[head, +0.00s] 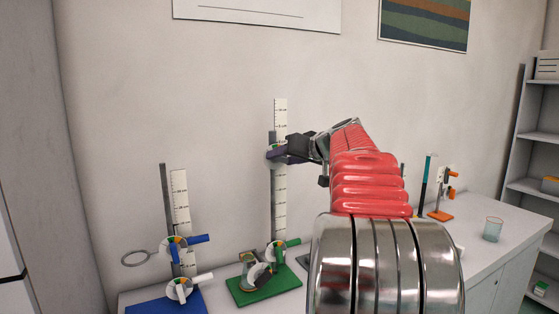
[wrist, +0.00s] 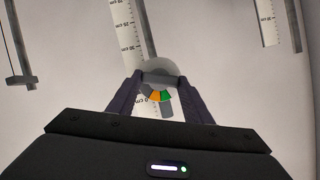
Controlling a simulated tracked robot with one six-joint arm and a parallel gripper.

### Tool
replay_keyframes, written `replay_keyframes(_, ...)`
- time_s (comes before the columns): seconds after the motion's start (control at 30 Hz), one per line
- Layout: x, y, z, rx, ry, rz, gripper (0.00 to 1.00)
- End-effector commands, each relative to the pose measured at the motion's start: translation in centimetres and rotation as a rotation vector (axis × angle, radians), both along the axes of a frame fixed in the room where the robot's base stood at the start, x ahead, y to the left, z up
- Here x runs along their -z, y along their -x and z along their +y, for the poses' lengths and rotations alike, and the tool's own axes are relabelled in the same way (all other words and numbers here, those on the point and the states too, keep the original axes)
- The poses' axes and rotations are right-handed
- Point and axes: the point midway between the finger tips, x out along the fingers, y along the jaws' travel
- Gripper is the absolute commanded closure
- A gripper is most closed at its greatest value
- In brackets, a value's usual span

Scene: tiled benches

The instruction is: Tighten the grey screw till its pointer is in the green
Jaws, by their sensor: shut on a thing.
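The grey screw (wrist: 160,73) shows between my fingers in the wrist view as a rounded grey head. Just below it a small dial (wrist: 155,96) shows grey, orange and green parts. I cannot make out where the pointer stands. My gripper (wrist: 161,82) has one dark finger on each side of the screw and is shut on it. In the head view my gripper (head: 279,152) is at the upper part of the rod of the green-based stand (head: 262,290), in front of its white scale (head: 281,115). The screw is largely hidden there by the fingers.
Lower on the green-based stand is a dial with a green-handled screw (head: 278,252). A blue-based stand (head: 165,303) with a ring (head: 136,258) is at left. An orange-based stand (head: 440,214) and a glass beaker (head: 492,229) stand at right on the bench.

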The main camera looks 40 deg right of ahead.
Motion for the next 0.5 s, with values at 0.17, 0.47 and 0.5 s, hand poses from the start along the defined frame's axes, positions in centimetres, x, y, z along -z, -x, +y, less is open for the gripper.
replay_keyframes(0.17,0.19,0.14,-0.40,0.004,-0.151,-0.047,0.81)
replay_keyframes(0.47,0.14,0.12,-0.36,0.004,-0.179,-0.057,0.81)
replay_keyframes(0.5,0.16,0.12,-0.39,0.004,-0.192,-0.061,0.81)
